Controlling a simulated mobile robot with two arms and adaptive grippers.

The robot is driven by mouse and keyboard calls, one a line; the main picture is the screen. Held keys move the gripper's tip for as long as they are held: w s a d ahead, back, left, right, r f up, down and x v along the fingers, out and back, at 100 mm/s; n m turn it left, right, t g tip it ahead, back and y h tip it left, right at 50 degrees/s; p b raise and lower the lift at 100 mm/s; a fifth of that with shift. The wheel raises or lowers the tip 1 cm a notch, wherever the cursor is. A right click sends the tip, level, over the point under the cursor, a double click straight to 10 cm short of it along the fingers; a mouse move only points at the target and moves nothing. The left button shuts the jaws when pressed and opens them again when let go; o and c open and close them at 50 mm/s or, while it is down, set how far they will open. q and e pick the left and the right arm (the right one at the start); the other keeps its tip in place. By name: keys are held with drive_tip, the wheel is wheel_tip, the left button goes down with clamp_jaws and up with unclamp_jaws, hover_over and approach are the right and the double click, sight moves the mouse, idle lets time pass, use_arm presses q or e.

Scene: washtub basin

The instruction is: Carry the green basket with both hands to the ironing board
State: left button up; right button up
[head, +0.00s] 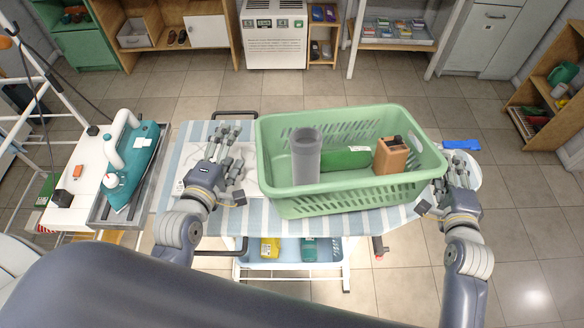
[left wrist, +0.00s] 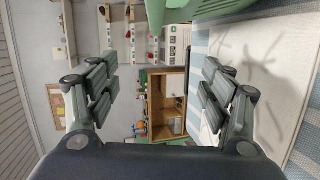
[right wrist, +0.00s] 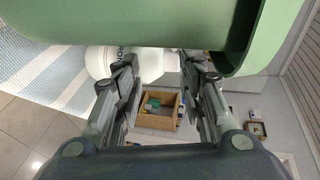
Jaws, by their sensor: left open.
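The green basket (head: 290,205) rests on the blue-and-white striped ironing board (head: 185,140). Inside it are a grey cylinder (head: 306,158), a brown wooden block (head: 392,155) and a green item (head: 345,158). My left gripper (head: 230,158) is open and empty, beside the basket's left end. In the left wrist view the basket's edge (left wrist: 155,12) shows at the top, beyond the spread fingers. My right gripper (head: 446,180) is at the basket's right end. In the right wrist view its fingers are apart with the green wall (right wrist: 130,20) close ahead; any contact is unclear.
A blue item (head: 460,145) and a white round thing lie near the right gripper. A lower shelf (head: 290,262) holds yellow and teal packs. Tiled floor beyond the board is clear up to the back shelves.

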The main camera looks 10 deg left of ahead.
use_arm(q)
drive_tip(key=shift+v, duration=2.1)
use_arm(e)
drive_tip(key=shift+r, duration=0.15)
drive_tip(key=o, duration=0.8)
drive_tip(key=shift+d, duration=0.1)
drive_tip(key=shift+c, duration=0.2)
drive_tip(key=d, duration=0.6)
drive_tip(key=shift+d, duration=0.4)
drive_tip(key=shift+f, duration=0.2)
